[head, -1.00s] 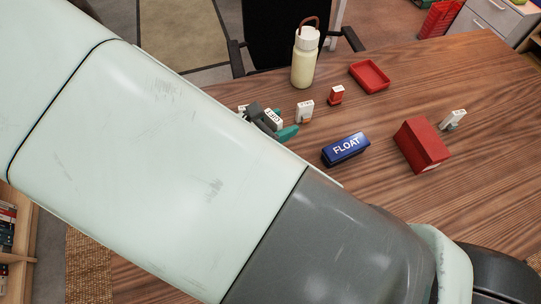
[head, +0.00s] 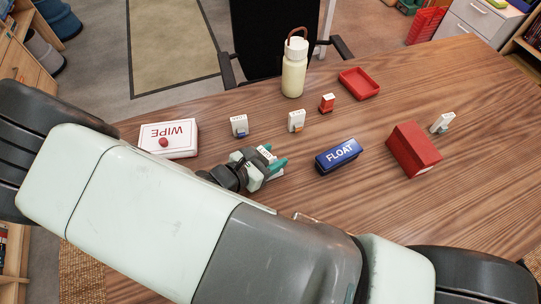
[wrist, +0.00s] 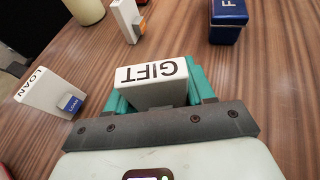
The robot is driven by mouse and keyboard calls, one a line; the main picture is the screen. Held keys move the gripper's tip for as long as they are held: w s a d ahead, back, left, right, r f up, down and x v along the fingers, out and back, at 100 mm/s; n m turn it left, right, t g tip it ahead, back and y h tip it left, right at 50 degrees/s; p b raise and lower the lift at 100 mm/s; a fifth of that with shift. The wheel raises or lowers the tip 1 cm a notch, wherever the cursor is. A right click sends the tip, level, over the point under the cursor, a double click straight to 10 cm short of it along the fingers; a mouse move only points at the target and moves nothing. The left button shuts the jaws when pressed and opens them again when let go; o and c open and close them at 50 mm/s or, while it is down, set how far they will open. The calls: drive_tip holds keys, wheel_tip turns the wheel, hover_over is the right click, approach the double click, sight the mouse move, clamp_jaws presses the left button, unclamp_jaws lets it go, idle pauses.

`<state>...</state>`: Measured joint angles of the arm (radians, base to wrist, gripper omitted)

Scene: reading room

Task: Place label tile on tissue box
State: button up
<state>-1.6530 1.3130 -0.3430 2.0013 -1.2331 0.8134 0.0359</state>
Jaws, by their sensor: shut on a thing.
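A white label tile lettered GIFT (wrist: 152,84) is held between the teal fingers of my gripper (wrist: 155,88). In the head view my gripper (head: 266,166) holds the tile (head: 265,153) over the near middle of the table, left of the blue FLOAT box. Whether the tile touches the table is unclear. A white box lettered WIPE (head: 180,133), with a red edge and a red knob on top, lies at the left of the table, apart from my gripper. No box is plainly marked as tissues; this box and a red box (head: 414,148) are both in view.
The blue FLOAT box (head: 338,156) stands close to the right. A LOAN tile (wrist: 48,95), an orange-marked tile (head: 296,120), a small red block (head: 327,103), a red tray (head: 360,84) and a bottle (head: 294,68) stand farther back. Another tile (head: 442,122) is at right.

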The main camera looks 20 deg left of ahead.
drive_tip(key=shift+f, duration=0.1)
drive_tip(key=o, duration=1)
drive_tip(key=shift+o, duration=0.2)
drive_tip(key=shift+s+a+r, duration=0.15)
drive_tip(key=shift+s+r, duration=0.1)
drive_tip(key=v, duration=1.1)
drive_tip(key=shift+s+r, duration=0.1)
drive_tip(key=shift+s, duration=0.05)
